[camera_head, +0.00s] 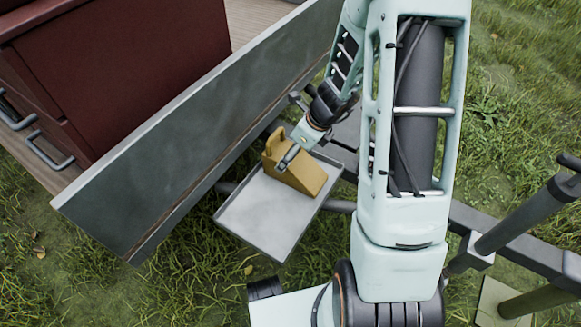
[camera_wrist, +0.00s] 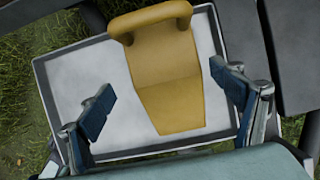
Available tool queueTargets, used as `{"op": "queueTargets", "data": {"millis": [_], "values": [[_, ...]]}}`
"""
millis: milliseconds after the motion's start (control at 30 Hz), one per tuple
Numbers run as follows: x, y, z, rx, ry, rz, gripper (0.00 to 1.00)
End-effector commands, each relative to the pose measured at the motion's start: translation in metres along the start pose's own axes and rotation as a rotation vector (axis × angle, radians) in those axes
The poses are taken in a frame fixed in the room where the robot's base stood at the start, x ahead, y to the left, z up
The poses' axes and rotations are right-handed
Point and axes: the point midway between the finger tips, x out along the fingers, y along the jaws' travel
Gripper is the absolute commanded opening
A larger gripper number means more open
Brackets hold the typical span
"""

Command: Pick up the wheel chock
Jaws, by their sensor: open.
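The wheel chock (camera_head: 307,174) is a yellow wedge with a loop handle at its tall end. It sits on a grey metal tray (camera_head: 255,212), toward the tray's far side. In the wrist view the chock (camera_wrist: 165,80) lies between my two blue-padded fingers, with its handle at the top and its low end toward me. My gripper (camera_wrist: 168,108) is open, one finger on each side, with a visible gap at the left.
The tray (camera_wrist: 92,95) has a low raised rim. A grey metal side panel (camera_head: 190,130) rises to the left of it, with a dark red drawer chest (camera_head: 125,75) behind. Dark frame bars (camera_head: 510,245) run at the right. Grass (camera_head: 190,285) lies below.

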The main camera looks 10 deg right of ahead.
Motion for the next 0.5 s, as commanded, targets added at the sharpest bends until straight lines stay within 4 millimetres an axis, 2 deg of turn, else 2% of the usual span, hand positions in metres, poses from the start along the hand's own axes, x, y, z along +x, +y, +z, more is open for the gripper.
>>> {"op": "queueTargets", "data": {"millis": [333,500], "values": [[0.045,-0.007,-0.01,-0.001,0.0,0.001,0.85],[0.051,-0.007,-0.008,-0.001,0.0,0.0,0.85]]}}
